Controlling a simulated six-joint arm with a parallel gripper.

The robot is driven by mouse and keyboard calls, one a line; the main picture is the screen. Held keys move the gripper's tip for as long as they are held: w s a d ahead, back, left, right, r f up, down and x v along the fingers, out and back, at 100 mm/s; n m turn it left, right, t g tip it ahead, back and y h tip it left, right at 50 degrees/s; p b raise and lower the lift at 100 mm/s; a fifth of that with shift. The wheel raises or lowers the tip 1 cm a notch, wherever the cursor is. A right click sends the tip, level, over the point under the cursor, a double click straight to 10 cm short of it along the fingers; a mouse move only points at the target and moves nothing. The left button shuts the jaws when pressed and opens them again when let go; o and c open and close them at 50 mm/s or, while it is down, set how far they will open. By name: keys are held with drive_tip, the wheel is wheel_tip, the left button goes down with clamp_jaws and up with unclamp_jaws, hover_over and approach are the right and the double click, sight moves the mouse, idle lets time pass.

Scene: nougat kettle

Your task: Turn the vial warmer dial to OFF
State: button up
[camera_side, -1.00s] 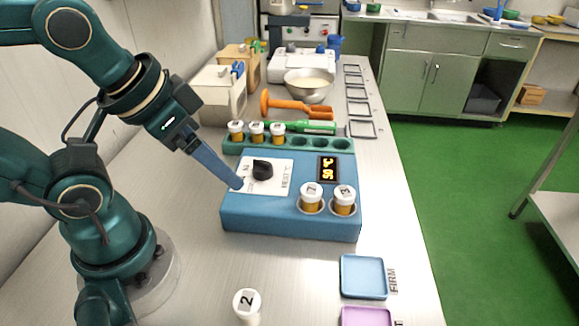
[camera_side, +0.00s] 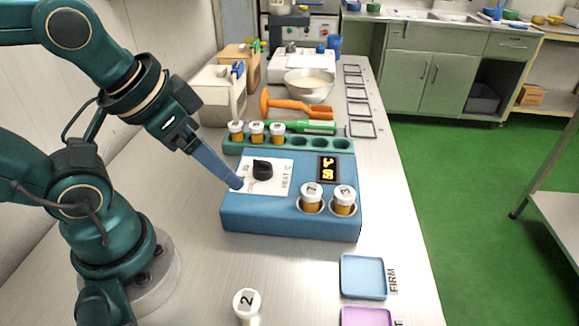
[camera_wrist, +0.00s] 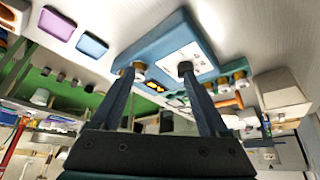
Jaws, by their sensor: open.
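The vial warmer (camera_side: 290,224) is a blue box on the bench with a white dial panel (camera_side: 281,184) and a black dial (camera_side: 262,168). The dial also shows in the wrist view (camera_wrist: 185,67), close by one fingertip. I cannot read which mark the dial points to. A small display (camera_side: 327,170) shows yellow characters. Two amber vials with white caps (camera_side: 311,196) (camera_side: 344,200) stand in the warmer's front right. My gripper (camera_side: 237,184) is open and empty, its tips low over the panel's front left edge, just left of the dial. In the side view the fingers overlap.
A green rack (camera_side: 310,143) with several vials stands behind the warmer. A blue tray (camera_side: 363,277) and a purple tray (camera_side: 366,317) lie at front right.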

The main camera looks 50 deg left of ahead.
idle(0.5)
drive_tip(key=m+g, duration=0.5)
drive_tip(key=m, duration=0.9)
hover_over(262, 161)
wheel_tip(262, 161, down, 3)
drive_tip(key=shift+w+d+f, duration=0.1)
drive_tip(key=shift+f+g, duration=0.3)
drive_tip(key=shift+n, duration=0.3)
drive_tip(key=shift+f, duration=2.55)
